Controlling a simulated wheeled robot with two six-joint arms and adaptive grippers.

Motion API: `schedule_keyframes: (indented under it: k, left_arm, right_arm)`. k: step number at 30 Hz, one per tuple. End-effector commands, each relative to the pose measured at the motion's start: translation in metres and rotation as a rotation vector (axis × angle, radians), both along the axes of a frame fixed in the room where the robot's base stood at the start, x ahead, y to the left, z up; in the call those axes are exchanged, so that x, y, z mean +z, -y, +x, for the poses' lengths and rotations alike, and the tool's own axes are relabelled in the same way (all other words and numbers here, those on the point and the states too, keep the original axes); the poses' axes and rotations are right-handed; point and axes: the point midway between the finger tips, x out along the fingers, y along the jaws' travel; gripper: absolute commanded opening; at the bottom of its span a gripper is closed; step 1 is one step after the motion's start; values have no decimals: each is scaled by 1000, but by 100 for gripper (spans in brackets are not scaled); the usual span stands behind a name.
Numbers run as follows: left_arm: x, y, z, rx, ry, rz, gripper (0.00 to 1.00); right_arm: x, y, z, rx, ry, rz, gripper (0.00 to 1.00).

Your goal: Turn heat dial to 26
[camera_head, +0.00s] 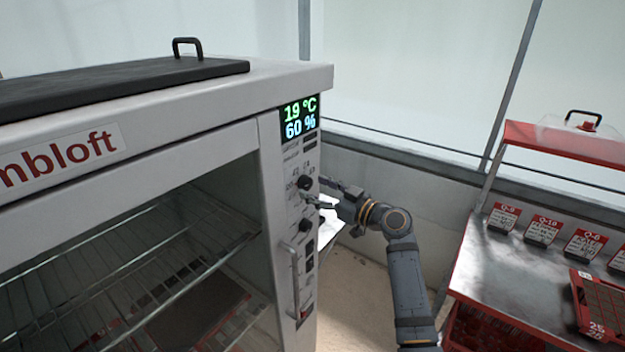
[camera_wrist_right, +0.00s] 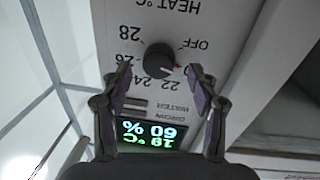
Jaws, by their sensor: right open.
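The heat dial (camera_wrist_right: 160,58) is a round black knob on the white cabinet panel, under upside-down "HEAT °C" lettering in the right wrist view. Its red mark points to the lower right, near a partly hidden number between 22 and OFF. The label 26 is partly covered by a finger. In the head view the dial (camera_head: 304,182) is small, on the cabinet's front post. My right gripper (camera_wrist_right: 160,72) is open, its fingers on either side of the dial, with no clear contact. It also shows in the head view (camera_head: 316,190). My left gripper is out of view.
The cabinet display (camera_head: 300,117) reads 19 °C and 60 %. A second black knob (camera_head: 305,225) sits below the heat dial, above a vertical door handle (camera_head: 293,282). A red-and-grey bench (camera_head: 480,265) with labelled holders stands at right.

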Motion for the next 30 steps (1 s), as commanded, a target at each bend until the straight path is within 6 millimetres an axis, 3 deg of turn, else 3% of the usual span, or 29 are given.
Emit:
schedule_keyframes:
  k: [6, 14, 25, 30]
  left_arm:
    - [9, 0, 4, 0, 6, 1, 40]
    - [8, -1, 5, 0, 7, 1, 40]
    - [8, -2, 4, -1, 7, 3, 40]
    - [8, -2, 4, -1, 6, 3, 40]
  right_arm:
    - [0, -15, 13, 0, -1, 0, 60]
    - [-1, -15, 14, -1, -1, -1, 59]
    - [-1, -15, 13, -1, -1, 0, 9]
    - [-1, -15, 13, -1, -6, 2, 6]
